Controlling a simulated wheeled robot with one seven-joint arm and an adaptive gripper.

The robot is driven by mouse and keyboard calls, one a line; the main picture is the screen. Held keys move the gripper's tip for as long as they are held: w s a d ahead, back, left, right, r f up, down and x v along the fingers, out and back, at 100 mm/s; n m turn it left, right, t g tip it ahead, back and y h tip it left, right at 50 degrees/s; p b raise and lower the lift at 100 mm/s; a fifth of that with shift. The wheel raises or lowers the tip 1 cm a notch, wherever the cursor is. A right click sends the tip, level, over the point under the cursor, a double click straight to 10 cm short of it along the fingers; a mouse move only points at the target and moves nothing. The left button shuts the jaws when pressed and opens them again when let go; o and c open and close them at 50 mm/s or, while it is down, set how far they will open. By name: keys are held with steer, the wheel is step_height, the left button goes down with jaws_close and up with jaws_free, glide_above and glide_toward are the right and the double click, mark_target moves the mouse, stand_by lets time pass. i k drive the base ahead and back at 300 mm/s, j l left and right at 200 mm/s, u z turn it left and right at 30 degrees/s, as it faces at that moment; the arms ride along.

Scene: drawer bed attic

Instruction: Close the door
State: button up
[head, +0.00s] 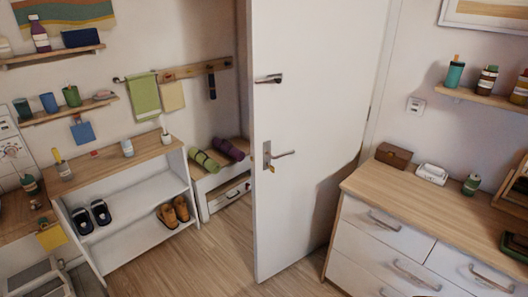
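A white door (310,140) stands open in the middle of the head view, its near vertical edge towards me and its far side by the right wall. A metal lever handle (279,154) on a plate sits about halfway up the door, near its left edge. A second metal fitting (269,79) is higher up on the same face. A dark shadow lies on the lower right of the door. My gripper is not in view.
A white dresser (385,240) with a wooden top stands close to the right of the door. A white shoe shelf (140,225) stands to the left. Wooden floor (215,262) is clear between shelf and door.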

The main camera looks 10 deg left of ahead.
mark_target(327, 53)
steer(key=u, duration=0.2)
steer(key=i+j, duration=0.25)
steer(key=i, duration=0.25)
steer(key=i+j+z, duration=0.1)
steer(key=i, duration=0.45)
steer(key=j, duration=0.1)
